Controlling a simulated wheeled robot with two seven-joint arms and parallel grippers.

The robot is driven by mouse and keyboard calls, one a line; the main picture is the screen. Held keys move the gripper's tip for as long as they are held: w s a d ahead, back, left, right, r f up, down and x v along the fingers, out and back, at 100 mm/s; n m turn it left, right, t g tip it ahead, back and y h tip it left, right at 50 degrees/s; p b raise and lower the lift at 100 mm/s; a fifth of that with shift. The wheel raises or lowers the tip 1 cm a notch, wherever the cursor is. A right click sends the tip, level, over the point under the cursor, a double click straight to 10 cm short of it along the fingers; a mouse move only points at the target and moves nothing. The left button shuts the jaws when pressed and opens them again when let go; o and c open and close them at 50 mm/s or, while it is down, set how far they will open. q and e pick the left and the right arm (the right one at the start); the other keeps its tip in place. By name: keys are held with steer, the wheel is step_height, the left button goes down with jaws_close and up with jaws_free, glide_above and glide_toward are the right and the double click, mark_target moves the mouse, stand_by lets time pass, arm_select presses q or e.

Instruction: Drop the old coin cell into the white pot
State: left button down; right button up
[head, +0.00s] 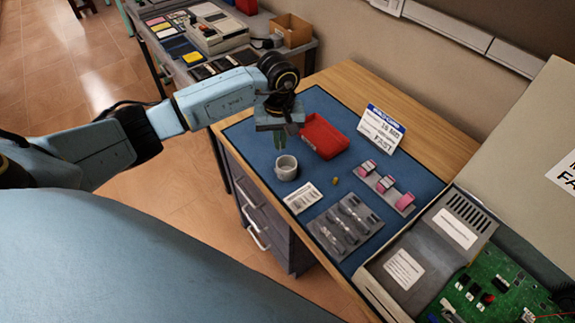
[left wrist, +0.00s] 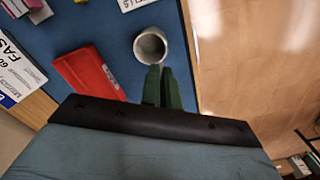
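The white pot (head: 286,168) stands upright on the blue mat near its left edge. In the left wrist view I look into the pot (left wrist: 150,46) and see only its shaded inside. My left gripper (head: 280,139) is above the mat, just behind and above the pot in the head view. In the left wrist view its green fingers (left wrist: 157,72) are close together, with the tips beside the pot's near rim. I cannot make out a coin cell between them or in the pot. My right gripper is not in view.
A red tray (head: 324,137) lies beside the pot, with a sign (head: 381,130) behind it. Pink-and-grey holders (head: 386,188), a white card (head: 302,197), a grey tool tray (head: 345,223) and a small yellowish piece (head: 335,181) lie on the mat. A green circuit board (head: 495,285) is at right.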

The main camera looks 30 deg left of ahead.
arm_select(q)
steer(key=shift+a+f, duration=0.15)
steer(key=shift+f, duration=0.35)
steer(key=shift+f+b, duration=1.7)
steer(key=shift+f, duration=0.95)
steer(key=c, duration=1.6)
jaws_free()
steer(key=shift+o, duration=0.2)
step_height(320, 180, up, 14)
steer(key=shift+f, duration=0.25)
